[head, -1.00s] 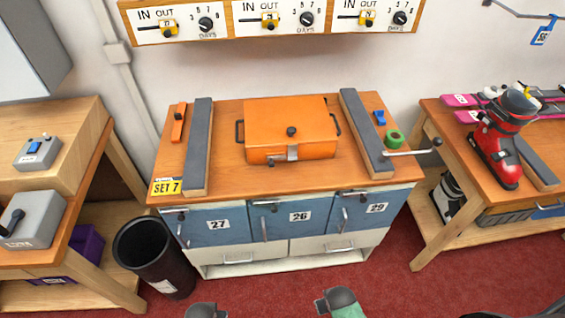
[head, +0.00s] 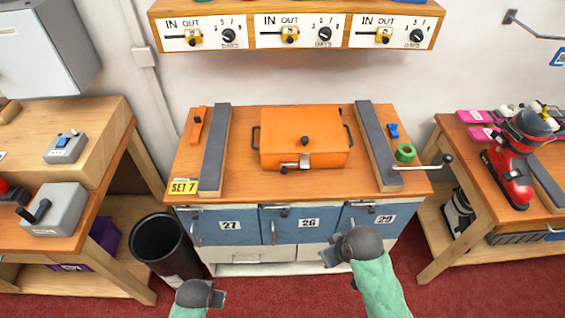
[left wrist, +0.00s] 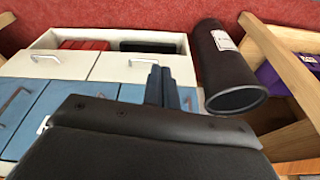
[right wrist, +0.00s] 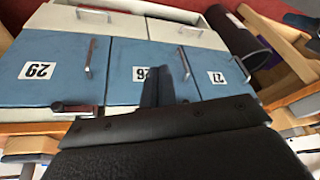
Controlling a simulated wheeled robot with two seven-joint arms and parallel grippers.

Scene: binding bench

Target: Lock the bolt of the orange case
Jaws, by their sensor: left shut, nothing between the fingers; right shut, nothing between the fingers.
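The orange case (head: 285,130) lies closed on the wooden bench between two grey-topped rails, with a dark knob on its lid and a dark handle on each side. A small silver bolt (head: 304,161) sits at the middle of its front edge; its exact position is too small to tell. My left gripper (head: 218,298) is shut and empty, low in front of the bench; its fingers also show in the left wrist view (left wrist: 160,85). My right gripper (head: 328,258) is shut and empty in front of the lower drawers; its fingers show in the right wrist view (right wrist: 157,88). Both are well apart from the case.
Grey-topped rails flank the case, the left (head: 214,150) and the right (head: 377,145). A crank handle (head: 447,160) sticks out at the bench's right. A green tape roll (head: 405,152) lies near it. A black bin (head: 160,248) stands on the floor at left. The bench strip before the case is clear.

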